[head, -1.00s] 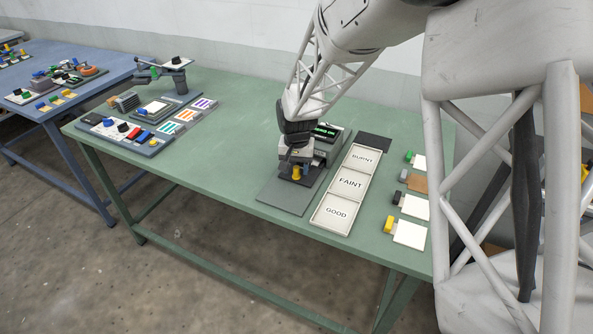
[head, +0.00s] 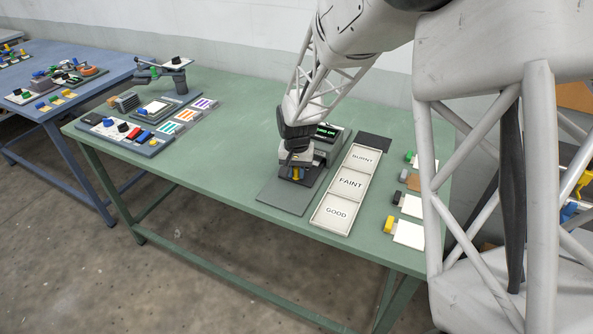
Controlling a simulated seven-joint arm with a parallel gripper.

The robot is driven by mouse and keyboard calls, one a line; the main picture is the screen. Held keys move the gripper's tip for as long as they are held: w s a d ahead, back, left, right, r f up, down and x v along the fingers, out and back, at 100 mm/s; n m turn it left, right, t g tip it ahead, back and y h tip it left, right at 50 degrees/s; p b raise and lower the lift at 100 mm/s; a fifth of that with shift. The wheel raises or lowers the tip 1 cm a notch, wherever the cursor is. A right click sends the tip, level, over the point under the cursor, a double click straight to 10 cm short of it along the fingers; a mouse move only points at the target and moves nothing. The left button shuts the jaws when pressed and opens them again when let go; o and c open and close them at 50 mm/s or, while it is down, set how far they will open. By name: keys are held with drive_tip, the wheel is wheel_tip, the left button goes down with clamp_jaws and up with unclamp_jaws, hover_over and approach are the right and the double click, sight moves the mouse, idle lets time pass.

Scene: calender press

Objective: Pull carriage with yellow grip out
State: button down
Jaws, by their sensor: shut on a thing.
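The calender press (head: 332,150) is a dark grey machine with a lit green display, on a flat grey base plate (head: 287,196) on the green table. The yellow grip (head: 296,173) of the carriage shows low at the front of the press. My gripper (head: 296,168) points down over it and is shut on the yellow grip. The carriage itself is mostly hidden behind my gripper and wrist.
A tray marked BURNT, FAINT and GOOD (head: 349,181) stands right of the press. Several cards with coloured clips (head: 408,233) lie further right. Another device with a panel (head: 125,134) sits at the left.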

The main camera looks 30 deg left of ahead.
sight(282, 201)
drive_tip(key=shift+s, duration=4.85)
drive_tip(key=c, duration=1)
unclamp_jaws()
drive_tip(key=shift+r, duration=0.1)
drive_tip(key=shift+r, duration=3.85)
